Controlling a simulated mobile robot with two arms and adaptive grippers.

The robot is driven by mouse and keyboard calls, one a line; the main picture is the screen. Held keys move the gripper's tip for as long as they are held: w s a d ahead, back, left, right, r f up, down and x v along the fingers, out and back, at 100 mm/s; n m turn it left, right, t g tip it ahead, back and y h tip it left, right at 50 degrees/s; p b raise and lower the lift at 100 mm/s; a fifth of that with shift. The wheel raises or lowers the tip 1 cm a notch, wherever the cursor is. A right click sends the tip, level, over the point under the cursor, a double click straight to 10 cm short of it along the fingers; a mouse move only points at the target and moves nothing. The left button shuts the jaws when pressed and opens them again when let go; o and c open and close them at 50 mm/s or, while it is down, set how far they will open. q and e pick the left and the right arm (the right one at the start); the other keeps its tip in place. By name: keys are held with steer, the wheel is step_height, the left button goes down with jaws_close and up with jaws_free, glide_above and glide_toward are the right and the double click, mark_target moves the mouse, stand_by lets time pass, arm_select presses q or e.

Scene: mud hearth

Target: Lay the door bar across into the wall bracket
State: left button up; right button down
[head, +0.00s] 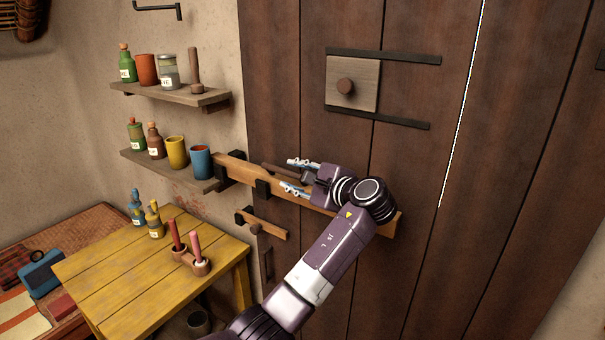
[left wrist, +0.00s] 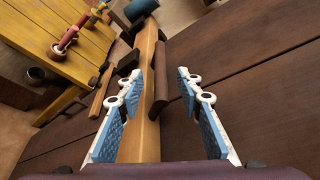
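The door bar (head: 350,207) is a long light-brown wooden beam lying slanted across the dark plank door, and it shows in the left wrist view (left wrist: 139,145). Its left end reaches the black wall bracket (head: 222,169) beside the door; I cannot tell how deep it sits. Another black bracket (head: 262,188) is on the door. A dark brown handle (head: 282,171) lies along the bar. My left gripper (head: 288,175) is open, its fingers on either side of the handle area, also in the left wrist view (left wrist: 158,82). My right gripper is not in view.
Left of the door, two wall shelves (head: 170,93) hold bottles and cups; the blue cup (head: 201,162) is close to the bar's left end. A yellow table (head: 120,262) with bottles and candles stands below. A small wooden latch (head: 262,224) is under the bar. The door's right side is clear.

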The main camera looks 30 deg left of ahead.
arm_select(q)
steer(key=shift+p+x, duration=0.45)
steer(key=shift+x, duration=1.25)
steer(key=shift+d, duration=0.1)
jaws_close()
jaws_free()
